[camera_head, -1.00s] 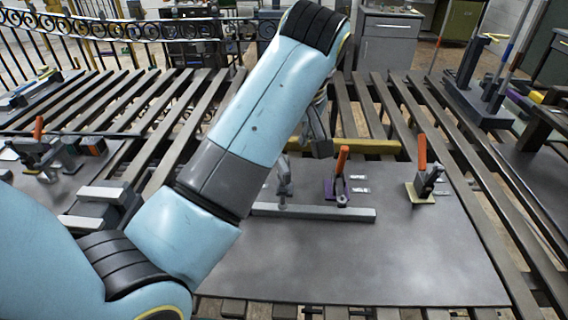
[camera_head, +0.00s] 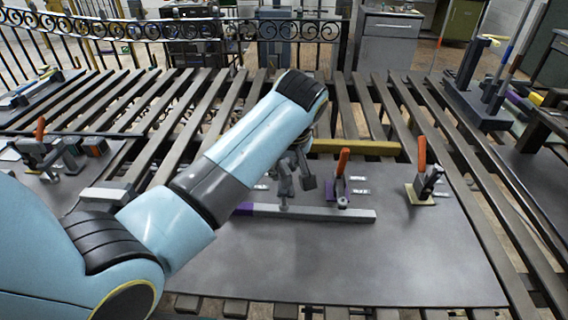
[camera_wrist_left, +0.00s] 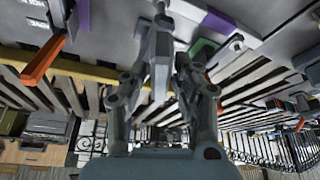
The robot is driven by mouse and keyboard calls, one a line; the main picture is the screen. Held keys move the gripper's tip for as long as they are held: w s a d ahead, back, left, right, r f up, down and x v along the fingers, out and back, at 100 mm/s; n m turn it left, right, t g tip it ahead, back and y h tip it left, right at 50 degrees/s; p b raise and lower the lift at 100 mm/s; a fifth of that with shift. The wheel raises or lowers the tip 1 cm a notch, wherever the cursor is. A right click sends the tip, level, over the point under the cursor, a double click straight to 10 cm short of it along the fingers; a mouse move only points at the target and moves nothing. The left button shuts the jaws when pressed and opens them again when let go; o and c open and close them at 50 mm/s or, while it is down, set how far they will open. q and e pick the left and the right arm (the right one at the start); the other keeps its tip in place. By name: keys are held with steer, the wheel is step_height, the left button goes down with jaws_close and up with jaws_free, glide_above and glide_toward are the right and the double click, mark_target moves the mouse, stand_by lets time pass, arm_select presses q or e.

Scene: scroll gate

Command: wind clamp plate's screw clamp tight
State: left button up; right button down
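The grey clamp plate (camera_head: 360,262) lies on the slatted bench. The small grey screw clamp (camera_head: 284,184) stands upright by a long grey bar (camera_head: 320,212) with a purple left end. My left arm reaches over from the left, and its gripper (camera_head: 303,168) is right at the screw clamp, partly hidden by the arm. In the left wrist view my left gripper (camera_wrist_left: 163,78) has its two fingers spread, with the grey clamp (camera_wrist_left: 157,45) appearing between them. I cannot tell whether the fingers touch it. My right gripper is not in view.
An orange-handled toggle clamp on a purple base (camera_head: 342,182) stands just right of the gripper. Another on a yellowish base (camera_head: 425,185) stands farther right. A yellow bar (camera_head: 355,147) runs behind. The front of the plate is clear.

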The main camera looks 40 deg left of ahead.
arm_select(q)
jaws_close()
steer(key=shift+r+m+t+p, duration=0.15)
steer(key=shift+m+t+p, duration=0.15)
steer(key=shift+m+p, duration=0.7)
steer(key=shift+a+m+h, duration=0.1)
steer(key=shift+m+h, duration=0.3)
steer(key=shift+m, duration=0.5)
steer(key=shift+m+t+h, duration=0.3)
steer(key=shift+m+t, duration=0.1)
steer(key=shift+m, duration=0.3)
steer(key=m+h, duration=0.1)
steer(key=m, duration=0.1)
steer(key=shift+m, duration=0.7)
steer(key=shift+m, duration=0.3)
